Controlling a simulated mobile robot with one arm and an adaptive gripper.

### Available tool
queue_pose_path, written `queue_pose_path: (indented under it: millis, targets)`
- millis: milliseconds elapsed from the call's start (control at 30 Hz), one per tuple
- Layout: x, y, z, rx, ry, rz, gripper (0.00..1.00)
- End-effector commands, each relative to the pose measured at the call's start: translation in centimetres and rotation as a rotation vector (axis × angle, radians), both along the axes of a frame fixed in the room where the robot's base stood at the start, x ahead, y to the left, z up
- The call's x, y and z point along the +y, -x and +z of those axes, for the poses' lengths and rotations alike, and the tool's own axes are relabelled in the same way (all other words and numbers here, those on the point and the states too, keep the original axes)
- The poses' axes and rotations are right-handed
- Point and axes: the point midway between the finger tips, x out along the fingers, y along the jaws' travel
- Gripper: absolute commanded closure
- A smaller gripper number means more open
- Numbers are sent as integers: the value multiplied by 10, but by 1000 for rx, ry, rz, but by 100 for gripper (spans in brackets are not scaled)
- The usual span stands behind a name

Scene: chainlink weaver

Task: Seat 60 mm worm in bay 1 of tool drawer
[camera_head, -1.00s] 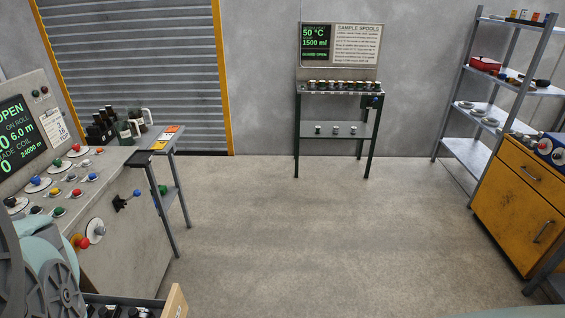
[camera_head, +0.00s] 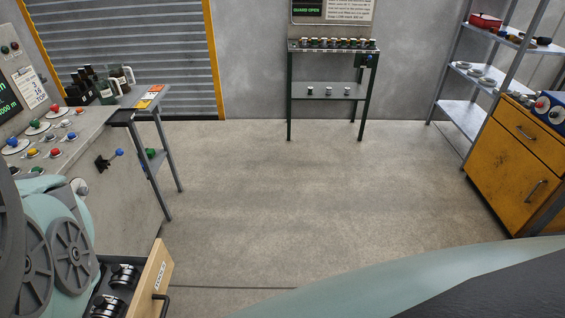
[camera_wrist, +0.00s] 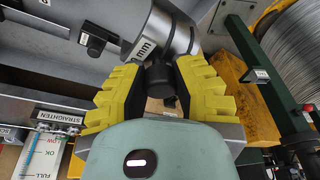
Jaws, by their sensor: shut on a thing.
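In the wrist view, my gripper (camera_wrist: 160,76) has yellow ridged fingers shut on the dark knob at the near end of a grey metal cylinder, the worm (camera_wrist: 178,32). Its white label shows "mm"; the number cannot be read. The worm's far end runs out of the top of the picture. In the head view, the open tool drawer (camera_head: 153,274) is at the bottom left, with a wooden front and a black handle. Dark and metal pieces (camera_head: 122,275) sit in it. My own arm hides its left side, and which bay is bay 1 cannot be told. My gripper is not visible there.
The machine's knobbed panel (camera_head: 50,140) is at the left, with a small side table (camera_head: 140,98) beside it. A yellow cabinet (camera_head: 515,170) and shelves (camera_head: 478,75) stand right. The middle floor is clear.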

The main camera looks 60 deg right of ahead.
Motion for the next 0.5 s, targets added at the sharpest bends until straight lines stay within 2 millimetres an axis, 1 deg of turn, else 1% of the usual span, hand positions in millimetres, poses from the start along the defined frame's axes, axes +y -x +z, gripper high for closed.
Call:
queue_pose_path:
  millis: [33, 133, 200, 300, 500]
  targets:
    - [0, 14, -23, 4, -2, 20, 100]
    - [4, 33, -40, 2, -2, 56, 100]
    - [6, 42, -47, 0, -1, 74, 100]
    - [8, 50, -52, -3, 0, 89, 100]
    - [10, 55, -57, -5, -1, 97, 100]
